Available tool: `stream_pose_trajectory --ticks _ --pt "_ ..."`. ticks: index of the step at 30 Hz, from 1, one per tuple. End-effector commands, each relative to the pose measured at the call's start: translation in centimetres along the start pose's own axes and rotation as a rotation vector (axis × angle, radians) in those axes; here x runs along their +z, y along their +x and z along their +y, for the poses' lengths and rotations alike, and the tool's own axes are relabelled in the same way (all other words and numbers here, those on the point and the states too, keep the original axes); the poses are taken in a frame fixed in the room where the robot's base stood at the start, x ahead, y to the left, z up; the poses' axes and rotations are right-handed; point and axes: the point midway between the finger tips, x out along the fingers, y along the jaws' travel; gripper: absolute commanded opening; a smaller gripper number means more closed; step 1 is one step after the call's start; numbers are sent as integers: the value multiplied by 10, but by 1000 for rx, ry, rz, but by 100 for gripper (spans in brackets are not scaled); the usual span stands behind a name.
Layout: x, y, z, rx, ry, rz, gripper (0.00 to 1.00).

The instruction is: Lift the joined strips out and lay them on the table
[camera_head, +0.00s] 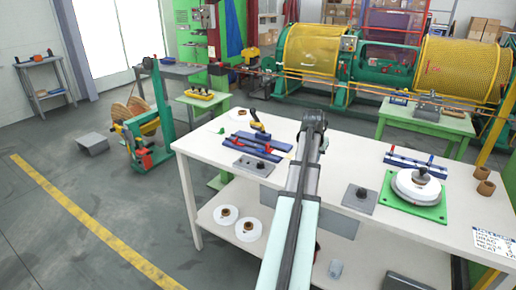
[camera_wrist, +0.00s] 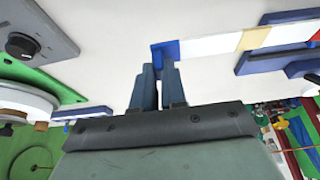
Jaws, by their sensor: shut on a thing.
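In the wrist view, my gripper (camera_wrist: 158,75) is shut on the blue end of the joined strips (camera_wrist: 210,46). They form one long flat band, blue at the held end, then white with a yellow patch, reaching right past the frame edge. The band passes by the blue fixture (camera_wrist: 275,58); I cannot tell how high it is above it. In the head view, my gripper (camera_head: 315,120) is over the table (camera_head: 330,165), right of the blue fixture (camera_head: 258,143) with red handles. My arm hides most of the strips there.
A grey plate with a black knob (camera_head: 359,196) lies right of my arm. Beyond it are a green plate (camera_head: 388,198) with white discs (camera_head: 418,190) and a blue bar (camera_head: 425,163). A yellow-and-black tool (camera_head: 258,127) is behind the fixture. Bare tabletop lies behind my gripper's right side.

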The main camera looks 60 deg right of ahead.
Motion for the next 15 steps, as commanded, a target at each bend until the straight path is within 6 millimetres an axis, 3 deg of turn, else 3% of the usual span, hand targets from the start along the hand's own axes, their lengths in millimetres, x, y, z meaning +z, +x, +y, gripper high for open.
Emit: stream_pose_trajectory --ticks 15 --pt "-1 0 26 1 1 1 0"
